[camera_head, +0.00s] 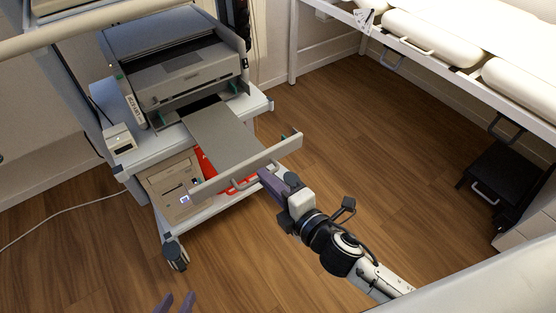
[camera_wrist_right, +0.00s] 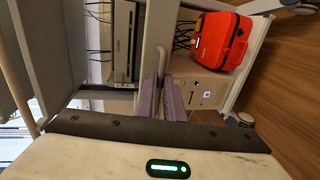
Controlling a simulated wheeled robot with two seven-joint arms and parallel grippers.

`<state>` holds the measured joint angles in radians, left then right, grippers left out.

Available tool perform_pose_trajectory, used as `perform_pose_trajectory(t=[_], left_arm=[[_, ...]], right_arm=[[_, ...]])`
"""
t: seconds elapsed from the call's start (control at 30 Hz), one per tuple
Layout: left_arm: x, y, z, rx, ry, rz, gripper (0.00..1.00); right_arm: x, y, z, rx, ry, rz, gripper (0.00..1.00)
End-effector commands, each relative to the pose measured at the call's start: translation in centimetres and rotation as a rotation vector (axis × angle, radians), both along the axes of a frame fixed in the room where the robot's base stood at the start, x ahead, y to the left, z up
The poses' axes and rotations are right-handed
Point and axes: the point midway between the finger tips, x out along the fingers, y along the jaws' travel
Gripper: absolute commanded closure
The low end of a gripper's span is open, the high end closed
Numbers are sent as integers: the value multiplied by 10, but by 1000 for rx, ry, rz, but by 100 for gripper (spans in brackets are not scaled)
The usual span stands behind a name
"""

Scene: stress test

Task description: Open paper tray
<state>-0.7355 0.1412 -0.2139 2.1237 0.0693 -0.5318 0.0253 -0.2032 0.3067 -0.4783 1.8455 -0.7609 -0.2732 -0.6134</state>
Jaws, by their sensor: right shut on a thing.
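The grey printer (camera_head: 180,72) stands on a white wheeled cart. My right gripper (camera_head: 264,175) is at the right part of that panel. In the right wrist view its purple fingers (camera_wrist_right: 172,98) are closed about the beige panel (camera_wrist_right: 156,50), seen edge-on; the exact contact is partly hidden. My left gripper (camera_head: 176,302) shows only two purple fingertips at the bottom edge, apart and empty, away from the printer.
Under the tray, the cart (camera_head: 150,155) carries a beige computer box (camera_head: 172,190) and a red case, clearer in the right wrist view (camera_wrist_right: 220,40). A small white device (camera_head: 119,138) sits on the cart's left. A white bed (camera_head: 450,60) stands at right. Wooden floor between is clear.

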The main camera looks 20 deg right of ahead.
Motion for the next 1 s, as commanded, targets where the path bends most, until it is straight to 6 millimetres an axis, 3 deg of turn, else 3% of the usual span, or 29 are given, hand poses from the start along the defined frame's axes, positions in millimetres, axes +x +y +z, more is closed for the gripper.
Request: perform_pose_trajectory(t=[0.5,0.57,0.87,1.0], left_arm=[[-2,1,-3,4,9,-2,69],[-2,0,-2,4,8,-2,69],[-1,0,-1,3,5,-1,69],[0,0,1,4,4,-2,69]], right_arm=[[-8,4,0,0,-1,17,100],[-8,4,0,0,-1,17,85],[-9,4,0,1,-1,17,84],[-19,1,2,1,0,18,84]])
